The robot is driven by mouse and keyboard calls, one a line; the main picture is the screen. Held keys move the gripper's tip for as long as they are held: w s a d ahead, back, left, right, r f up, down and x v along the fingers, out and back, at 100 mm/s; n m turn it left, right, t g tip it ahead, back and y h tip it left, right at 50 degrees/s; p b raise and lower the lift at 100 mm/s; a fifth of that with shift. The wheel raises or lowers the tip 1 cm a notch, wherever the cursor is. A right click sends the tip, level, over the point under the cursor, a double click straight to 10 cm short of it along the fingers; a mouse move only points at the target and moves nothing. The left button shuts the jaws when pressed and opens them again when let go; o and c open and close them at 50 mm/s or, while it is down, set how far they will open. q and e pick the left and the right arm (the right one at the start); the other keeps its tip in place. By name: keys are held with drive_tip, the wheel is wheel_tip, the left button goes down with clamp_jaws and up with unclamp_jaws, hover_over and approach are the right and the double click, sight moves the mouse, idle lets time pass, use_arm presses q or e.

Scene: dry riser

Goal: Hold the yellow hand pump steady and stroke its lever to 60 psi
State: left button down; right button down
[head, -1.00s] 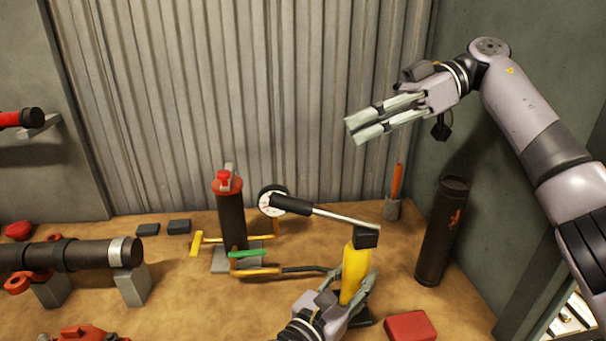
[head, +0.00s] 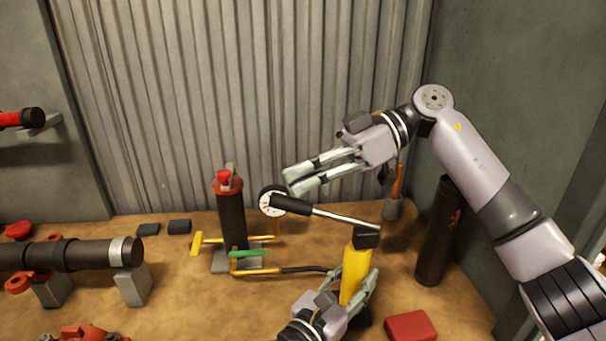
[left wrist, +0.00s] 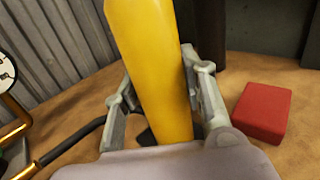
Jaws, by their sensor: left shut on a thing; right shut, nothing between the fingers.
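The yellow hand pump (head: 355,272) stands near the right front of the bench, with a black head on top. My left gripper (head: 350,286) is shut around its body; the left wrist view shows the yellow barrel (left wrist: 155,75) between both fingers. The pump's lever (head: 340,216) is a metal rod sloping up to the left, ending in a black grip (head: 290,204). My right gripper (head: 290,182) is shut and empty, its fingertips just above the black grip in the picture; I cannot tell whether they touch. A round white gauge (head: 268,202) is partly hidden behind the grip.
A black cylinder with a red top (head: 231,215) stands left of the gauge, with yellow pipes and a green handle (head: 247,253) beside it. A dark hose (head: 305,269) runs toward the pump. A red block (head: 410,326) and a dark cylinder (head: 436,245) are at the right.

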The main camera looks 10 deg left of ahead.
drive_tip(key=s+a+f+h, duration=0.1)
drive_tip(key=a+f+h, duration=0.1)
drive_tip(key=f, duration=0.4)
drive_tip(key=shift+a+t, duration=0.4)
drive_tip(key=shift+a, duration=0.4)
drive_tip(key=shift+s+f, duration=0.1)
drive_tip(key=w+d+r, duration=0.4)
drive_tip(key=d+r, duration=0.2)
drive_tip(key=r, duration=0.5)
drive_tip(key=shift+r, duration=0.25)
